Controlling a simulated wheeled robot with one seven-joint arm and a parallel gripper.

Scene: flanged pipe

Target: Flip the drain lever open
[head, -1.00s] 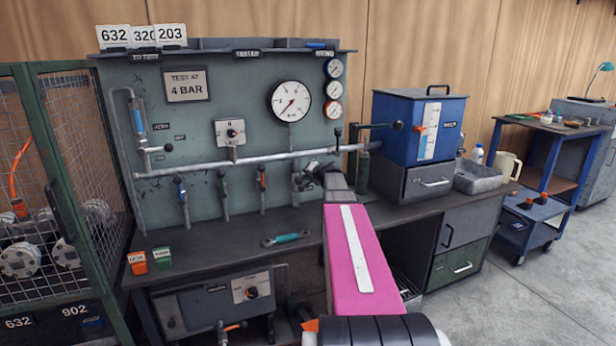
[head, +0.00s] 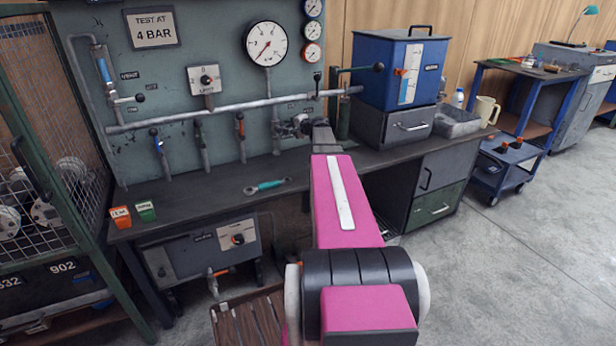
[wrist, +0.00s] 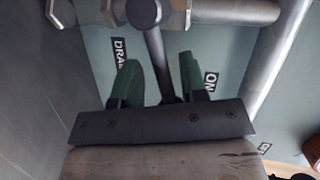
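The drain lever (wrist: 157,48) is a dark rod running down from a black hub on a metal fitting (wrist: 90,18) in the wrist view. A label reading "DRA", partly hidden, sits beside it. My gripper (wrist: 159,62) has two green fingers, one on each side of the rod. Gaps show between the rod and both fingers, so it appears open around the lever, not clamped. In the head view my gripper (head: 303,125) is small and dark at the pipe fittings near the panel's right lower part. The lever cannot be made out there.
A grey pipe (head: 230,112) crosses the panel above several short valves. A large gauge (head: 265,42) is above. A teal wrench (head: 267,186) lies on the bench. A blue tank (head: 400,70) stands to the right, a mesh cage (head: 50,120) to the left. Open floor lies at right.

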